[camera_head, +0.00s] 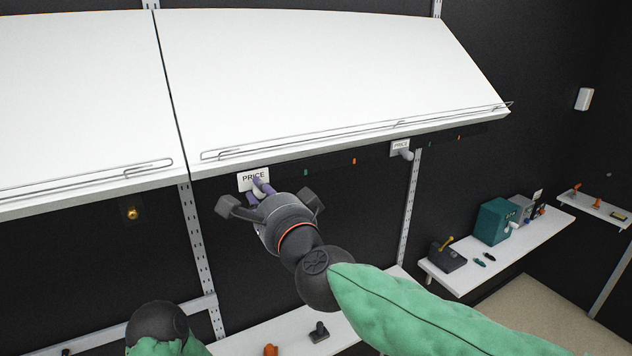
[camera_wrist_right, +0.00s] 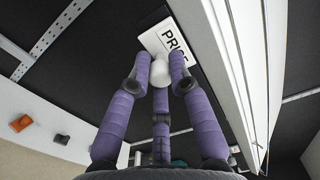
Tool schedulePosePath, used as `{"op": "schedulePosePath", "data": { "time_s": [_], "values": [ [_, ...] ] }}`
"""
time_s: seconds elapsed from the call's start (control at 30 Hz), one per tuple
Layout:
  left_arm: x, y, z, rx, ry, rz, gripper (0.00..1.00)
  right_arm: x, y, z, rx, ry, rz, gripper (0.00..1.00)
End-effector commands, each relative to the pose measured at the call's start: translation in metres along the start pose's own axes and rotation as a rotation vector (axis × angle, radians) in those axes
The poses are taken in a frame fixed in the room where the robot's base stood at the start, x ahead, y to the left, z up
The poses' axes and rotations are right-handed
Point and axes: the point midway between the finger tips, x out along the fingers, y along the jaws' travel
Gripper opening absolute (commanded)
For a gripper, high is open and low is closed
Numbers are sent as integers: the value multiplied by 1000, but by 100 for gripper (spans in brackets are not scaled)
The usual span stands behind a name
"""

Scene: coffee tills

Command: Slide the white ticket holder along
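The white ticket holder (camera_head: 252,179), marked PRICE, hangs on a dark rail under the front edge of the right-hand white shelf. Its pale rounded knob (camera_wrist_right: 160,72) sticks out below the card in the right wrist view. My right gripper (camera_head: 262,190) is at this holder. Its purple fingers (camera_wrist_right: 160,80) come together around the knob and look closed on it; the contact is partly hidden. My left gripper is out of view; only part of my left arm shows at the bottom left.
A second PRICE holder (camera_head: 400,145) with a grey knob hangs farther right on the rail. Small green (camera_head: 305,172) and orange (camera_head: 353,161) marks lie between them. Wire fences (camera_head: 350,130) edge the sloping shelf (camera_head: 320,70). A teal box (camera_head: 492,222) stands on a lower shelf at right.

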Motion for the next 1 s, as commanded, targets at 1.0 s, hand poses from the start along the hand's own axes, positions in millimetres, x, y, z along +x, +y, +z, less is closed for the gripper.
{"op": "schedulePosePath", "data": {
  "time_s": [1.0],
  "values": [
    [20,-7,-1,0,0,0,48,0,4,-51,1,0,4,0]
  ]
}}
